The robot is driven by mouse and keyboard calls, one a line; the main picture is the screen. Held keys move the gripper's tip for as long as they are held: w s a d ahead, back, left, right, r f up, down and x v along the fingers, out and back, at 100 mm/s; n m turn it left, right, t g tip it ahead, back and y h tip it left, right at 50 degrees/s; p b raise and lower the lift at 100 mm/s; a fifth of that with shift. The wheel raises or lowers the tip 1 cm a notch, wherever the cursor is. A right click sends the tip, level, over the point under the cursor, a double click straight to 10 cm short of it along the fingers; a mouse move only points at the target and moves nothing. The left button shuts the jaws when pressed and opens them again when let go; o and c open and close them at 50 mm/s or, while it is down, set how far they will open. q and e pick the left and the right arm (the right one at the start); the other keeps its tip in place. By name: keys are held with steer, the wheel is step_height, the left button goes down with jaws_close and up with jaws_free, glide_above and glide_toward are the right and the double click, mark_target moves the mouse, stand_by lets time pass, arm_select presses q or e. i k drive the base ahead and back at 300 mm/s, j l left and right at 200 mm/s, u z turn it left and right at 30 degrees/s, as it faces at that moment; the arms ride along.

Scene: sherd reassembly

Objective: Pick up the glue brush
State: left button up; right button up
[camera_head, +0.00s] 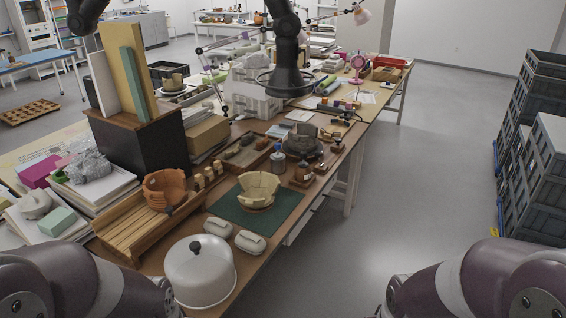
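I cannot clearly make out a glue brush. A small brown jar (303,173) stands near the right edge of the workbench, and a small bottle with a blue top (278,158) stands just left of it. Both are too small for me to tell whether a brush is in or beside them. Parts of my arms show at the bottom left and bottom right corners. Neither gripper is in view.
A cream bowl with a broken rim (258,187) sits on a green mat (284,205). Grey crates (540,165) stand right; open floor lies between.

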mark_target(303, 154)
steer(key=i+l+u, duration=0.1)
steer(key=u, duration=0.4)
steer(key=i+l+u, duration=0.1)
steer(key=u, duration=0.4)
steer(key=i+l+u, duration=0.1)
steer(key=u, duration=0.35)
steer(key=l+u, duration=0.3)
steer(key=u, duration=0.2)
